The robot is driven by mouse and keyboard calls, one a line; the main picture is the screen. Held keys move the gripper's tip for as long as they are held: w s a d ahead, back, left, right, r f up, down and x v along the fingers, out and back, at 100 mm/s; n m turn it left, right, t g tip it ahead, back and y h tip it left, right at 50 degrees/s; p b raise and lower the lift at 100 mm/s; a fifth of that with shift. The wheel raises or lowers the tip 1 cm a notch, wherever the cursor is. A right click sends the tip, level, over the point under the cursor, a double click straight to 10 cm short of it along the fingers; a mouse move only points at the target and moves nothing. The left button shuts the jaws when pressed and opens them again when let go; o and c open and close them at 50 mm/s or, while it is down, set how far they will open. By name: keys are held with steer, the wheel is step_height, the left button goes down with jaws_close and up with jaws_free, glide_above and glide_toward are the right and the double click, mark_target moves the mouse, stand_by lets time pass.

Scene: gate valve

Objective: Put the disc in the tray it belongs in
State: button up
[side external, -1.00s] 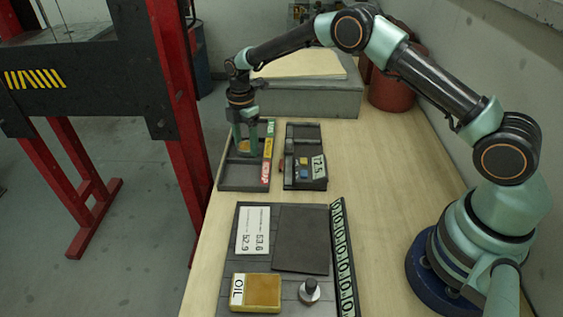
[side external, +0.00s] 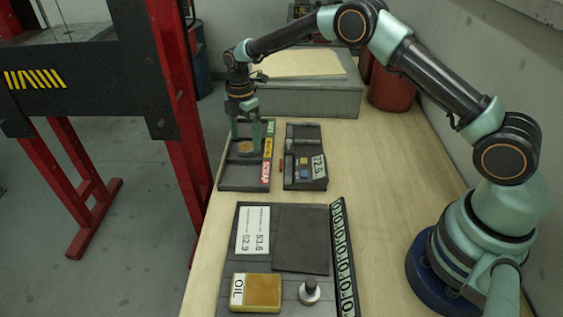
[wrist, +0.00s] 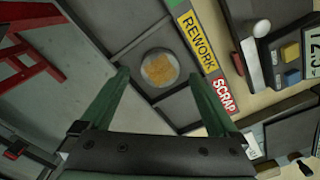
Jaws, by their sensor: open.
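The disc (side external: 245,147), round with a grey rim and a tan-orange face, lies flat in the middle compartment of the dark three-part tray (side external: 243,187). In the wrist view the disc (wrist: 158,68) is beside the yellow REWORK label (wrist: 197,42). The red SCRAP label (wrist: 224,96) marks the near compartment, and a green label (side external: 271,128) marks the far one. My gripper (side external: 245,143) is open over the tray, its green fingers on either side of the disc and apart from it. In the wrist view my gripper (wrist: 159,75) holds nothing.
A gauge unit with a number display (side external: 318,167) and coloured buttons stands right of the tray. Nearer are a dark mat (side external: 302,240), a card with figures (side external: 253,230), a yellow OIL box (side external: 256,293) and a knob (side external: 310,290). A grey block (side external: 310,98) stands behind.

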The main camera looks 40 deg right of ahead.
step_height(320, 180, up, 11)
step_height(320, 180, up, 8)
steer(key=f+m+t, duration=0.1)
steer(key=m, duration=0.3)
glide_above(246, 147)
steer(key=s+d, duration=0.2)
steer(key=s, duration=0.2)
steer(key=s+d+r+m+t, duration=0.2)
steer(key=s+r+m, duration=0.4)
steer(key=s, duration=0.2)
steer(key=s+d+f+m+t, duration=0.2)
steer(key=s+m, duration=0.7)
steer(key=s, duration=0.5)
steer(key=shift+s+d+t, duration=0.15)
steer(key=shift+d+t, duration=0.15)
steer(key=shift+r, duration=0.1)
